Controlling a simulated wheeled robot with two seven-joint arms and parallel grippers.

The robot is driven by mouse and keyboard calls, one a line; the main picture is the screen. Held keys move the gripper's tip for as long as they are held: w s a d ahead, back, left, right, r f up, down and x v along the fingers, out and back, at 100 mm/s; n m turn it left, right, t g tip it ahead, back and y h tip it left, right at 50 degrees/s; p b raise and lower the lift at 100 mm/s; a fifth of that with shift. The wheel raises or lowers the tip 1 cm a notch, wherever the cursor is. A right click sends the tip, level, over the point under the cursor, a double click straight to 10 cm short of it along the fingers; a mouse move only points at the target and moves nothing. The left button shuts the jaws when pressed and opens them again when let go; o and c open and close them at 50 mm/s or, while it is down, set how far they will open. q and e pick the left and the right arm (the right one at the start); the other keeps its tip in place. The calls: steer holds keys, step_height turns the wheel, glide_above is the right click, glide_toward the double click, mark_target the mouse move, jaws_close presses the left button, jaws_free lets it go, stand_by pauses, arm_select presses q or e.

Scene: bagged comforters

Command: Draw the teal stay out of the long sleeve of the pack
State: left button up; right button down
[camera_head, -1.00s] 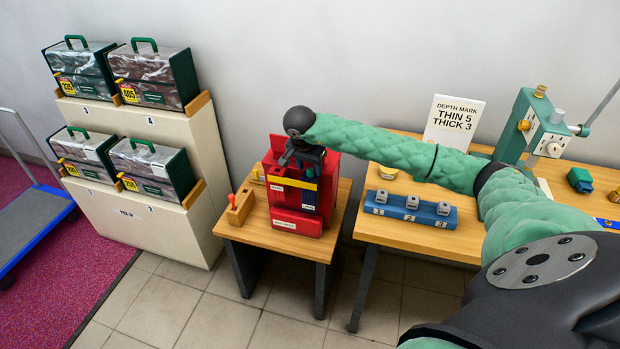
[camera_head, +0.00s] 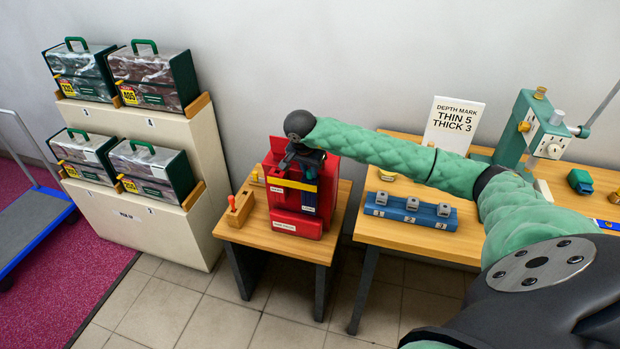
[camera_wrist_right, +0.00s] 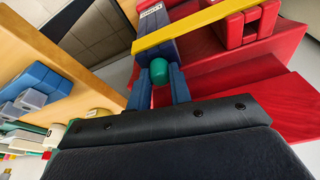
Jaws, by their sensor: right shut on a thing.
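The red pack holder (camera_head: 335,175) stands on a small wooden table, with a yellow band (camera_head: 290,183) across its front. The navy long sleeve (camera_head: 309,199) is upright behind the band; it also shows in the right wrist view (camera_wrist_right: 158,48). The rounded teal end of the stay (camera_wrist_right: 159,71) shows at the sleeve's mouth, between my right gripper's blue fingers. My right gripper (camera_wrist_right: 160,88) is shut on it; in the head view the gripper (camera_head: 302,157) is above the sleeve. The rest of the stay is hidden. My left gripper is not in view.
A wooden block with an orange peg (camera_head: 238,209) stands left of the pack. A blue numbered rack (camera_head: 412,211) and a depth-mark sign (camera_head: 454,124) are on the larger table to the right. Bagged packs (camera_head: 152,78) sit on the cream shelf at left.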

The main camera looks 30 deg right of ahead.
steer(key=c, duration=1.9)
jaws_free()
jaws_close()
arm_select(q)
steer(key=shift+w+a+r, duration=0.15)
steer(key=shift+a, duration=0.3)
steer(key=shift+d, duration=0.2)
arm_select(e)
steer(key=shift+r, duration=1)
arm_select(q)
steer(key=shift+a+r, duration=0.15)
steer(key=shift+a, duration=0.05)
arm_select(e)
steer(key=shift+r, duration=0.1)
